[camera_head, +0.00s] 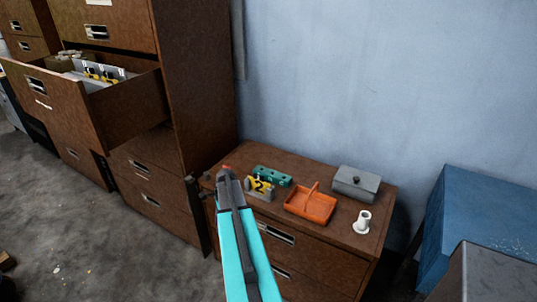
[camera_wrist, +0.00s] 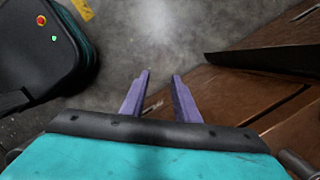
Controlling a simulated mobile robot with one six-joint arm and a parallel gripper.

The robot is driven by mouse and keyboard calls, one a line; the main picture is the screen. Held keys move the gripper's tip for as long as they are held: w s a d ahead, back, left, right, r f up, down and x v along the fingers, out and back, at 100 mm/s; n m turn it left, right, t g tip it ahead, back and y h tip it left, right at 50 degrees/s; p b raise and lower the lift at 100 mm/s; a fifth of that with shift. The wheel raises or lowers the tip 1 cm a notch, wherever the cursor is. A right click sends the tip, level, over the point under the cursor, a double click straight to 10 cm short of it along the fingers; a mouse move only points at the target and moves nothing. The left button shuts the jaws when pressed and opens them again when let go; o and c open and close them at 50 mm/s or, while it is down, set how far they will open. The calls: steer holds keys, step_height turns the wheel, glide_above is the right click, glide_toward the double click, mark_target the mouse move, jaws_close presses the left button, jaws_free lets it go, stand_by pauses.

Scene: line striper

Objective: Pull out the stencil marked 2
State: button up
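In the open upper drawer (camera_head: 122,113) at the left, several pale upright plates (camera_head: 98,71) show yellow and black marks. They are too small to read, so I cannot tell which one bears a 2. My gripper (camera_wrist: 162,76) is open in the wrist view, with nothing between its two purple fingers. It points down over grey floor, apart from the drawer. In the head view its fingers cannot be made out clearly.
The low cabinet (camera_head: 331,247) also carries a teal block (camera_head: 272,176), an orange tray (camera_head: 311,206), a grey lidded box (camera_head: 356,183) and a white spool-like piece (camera_head: 362,222). A blue box (camera_head: 482,222) stands at the right. The floor (camera_head: 110,240) at the left is mostly clear.

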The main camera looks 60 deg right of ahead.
steer(key=s+d+r+m+t+h+p, duration=0.1)
steer(key=s+d+r+m+p, duration=0.15)
steer(key=d+r, duration=0.45)
steer(key=s+d+r+m+t+p, duration=0.1)
steer(key=s+d+r+m, duration=0.15)
steer(key=d+r, duration=0.45)
steer(key=m+h+p, duration=0.1)
steer(key=m+p, duration=0.1)
steer(key=m, duration=0.3)
glide_toward(261, 176)
steer(key=shift+s+r, duration=0.1)
steer(key=shift+r, duration=0.4)
steer(key=shift+f, duration=0.25)
steer(key=shift+b+x, duration=1.85)
steer(key=shift+x, duration=1.15)
steer(key=shift+w+b+x, duration=0.25)
steer(key=shift+b+x, duration=0.15)
steer(key=shift+x, duration=1.4)
steer(key=shift+c, duration=0.4)
